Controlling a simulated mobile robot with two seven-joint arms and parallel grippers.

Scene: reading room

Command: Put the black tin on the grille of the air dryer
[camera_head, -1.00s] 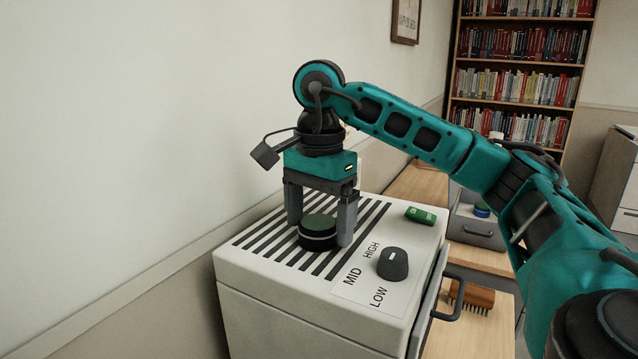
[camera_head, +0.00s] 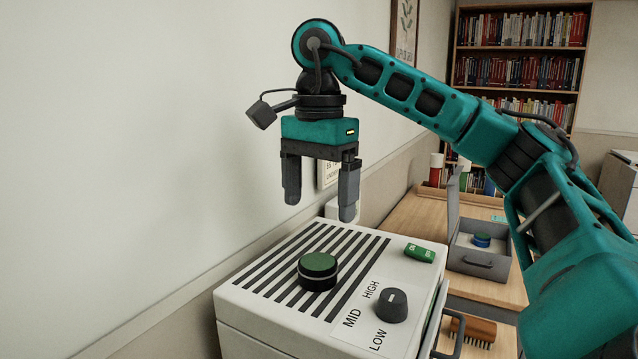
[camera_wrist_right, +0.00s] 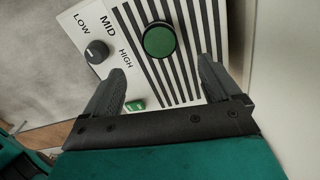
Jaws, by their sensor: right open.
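The black tin (camera_head: 318,270) has a green lid and rests upright on the striped grille (camera_head: 283,268) on top of the white air dryer (camera_head: 262,325). In the right wrist view the tin (camera_wrist_right: 159,41) sits on the dark bars of the grille (camera_wrist_right: 186,75). My right gripper (camera_head: 320,205) is open and empty, above the dryer and clear of the tin. In the right wrist view its two fingers (camera_wrist_right: 160,88) are spread apart with nothing between them. My left gripper is not in view.
The dryer top has a dark knob (camera_head: 392,305) marked LOW, MID, HIGH and a green switch (camera_head: 419,252). A grey open box (camera_head: 478,263) with a blue and green item stands on the wooden table to the right. A brush (camera_head: 474,330) lies lower right. A wall runs along the left.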

